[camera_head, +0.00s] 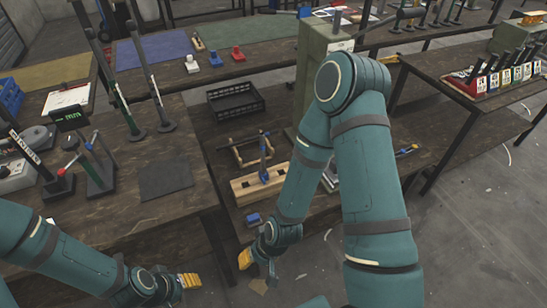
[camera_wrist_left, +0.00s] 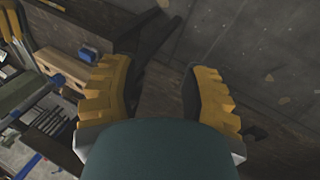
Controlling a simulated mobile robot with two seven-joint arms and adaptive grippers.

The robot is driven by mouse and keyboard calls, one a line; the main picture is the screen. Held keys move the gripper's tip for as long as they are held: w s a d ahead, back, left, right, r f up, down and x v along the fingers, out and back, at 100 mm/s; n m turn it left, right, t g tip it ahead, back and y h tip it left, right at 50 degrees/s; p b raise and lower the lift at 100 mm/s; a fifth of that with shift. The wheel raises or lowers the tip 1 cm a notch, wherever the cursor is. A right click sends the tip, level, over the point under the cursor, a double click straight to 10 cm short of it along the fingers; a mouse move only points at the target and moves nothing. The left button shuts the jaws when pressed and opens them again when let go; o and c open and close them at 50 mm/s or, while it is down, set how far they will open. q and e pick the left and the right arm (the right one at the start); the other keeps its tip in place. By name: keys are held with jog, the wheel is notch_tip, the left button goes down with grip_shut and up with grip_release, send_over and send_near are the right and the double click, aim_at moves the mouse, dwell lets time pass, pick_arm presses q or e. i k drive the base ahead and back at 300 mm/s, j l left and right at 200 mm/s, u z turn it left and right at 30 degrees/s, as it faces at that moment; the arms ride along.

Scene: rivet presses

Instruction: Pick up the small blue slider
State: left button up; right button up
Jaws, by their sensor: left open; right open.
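A small blue piece (camera_head: 254,219) lies on the low bench near its front edge, just in front of a wooden block (camera_head: 245,191). It also shows in the left wrist view (camera_wrist_left: 88,54), beside the wooden block. My right gripper (camera_head: 259,264) hangs open and empty past the bench edge, a little below the blue piece in the picture. My left gripper (camera_head: 188,281) is at the bottom of the head view, apart from everything. The left wrist view shows its two yellow-padded fingers (camera_wrist_left: 162,92) spread wide with nothing between them.
A blue clamp (camera_head: 265,158) stands on the wooden block. A black crate (camera_head: 236,103) sits behind it. White, blue (camera_head: 215,59) and red pieces stand on the far table. Tall black levers crowd the left table (camera_head: 185,135). A green-grey press column (camera_head: 318,65) rises behind my right arm.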

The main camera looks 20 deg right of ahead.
aim_at(263, 178)
jog(key=i+l, duration=0.1)
jog(key=l, duration=0.35)
jog(key=i+l, duration=0.1)
jog(key=l, duration=0.35)
jog(key=i+l, duration=0.1)
jog(key=l, duration=0.35)
